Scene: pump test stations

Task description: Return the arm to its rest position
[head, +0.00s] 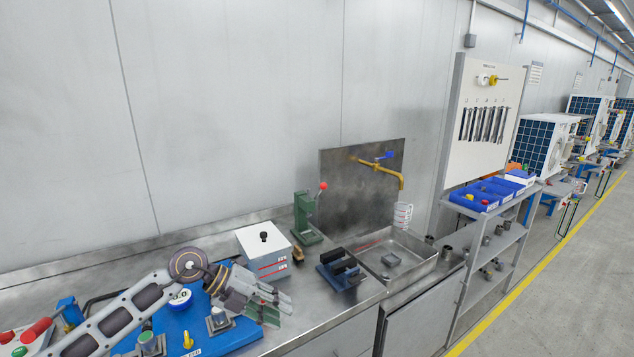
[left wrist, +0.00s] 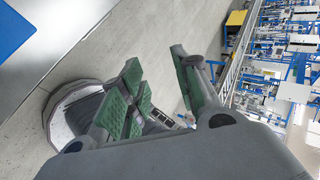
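My left arm comes in from the lower left in the head view, above the blue pump station (head: 232,335). My left gripper (head: 284,308) is near the front edge of the steel bench (head: 330,308), pointing right. In the left wrist view the green-padded fingers of the gripper (left wrist: 156,62) stand apart with nothing between them. Beyond them is the grey floor (left wrist: 160,25). My right arm and gripper are not in view.
A white box (head: 262,242), a green press (head: 306,218) and a black-and-blue fixture (head: 340,270) stand on the bench. A steel sink (head: 412,262) lies under a brass tap (head: 385,170). A shelf rack (head: 500,238) with blue bins (head: 475,201) is at right. Open floor (head: 575,300) lies beyond.

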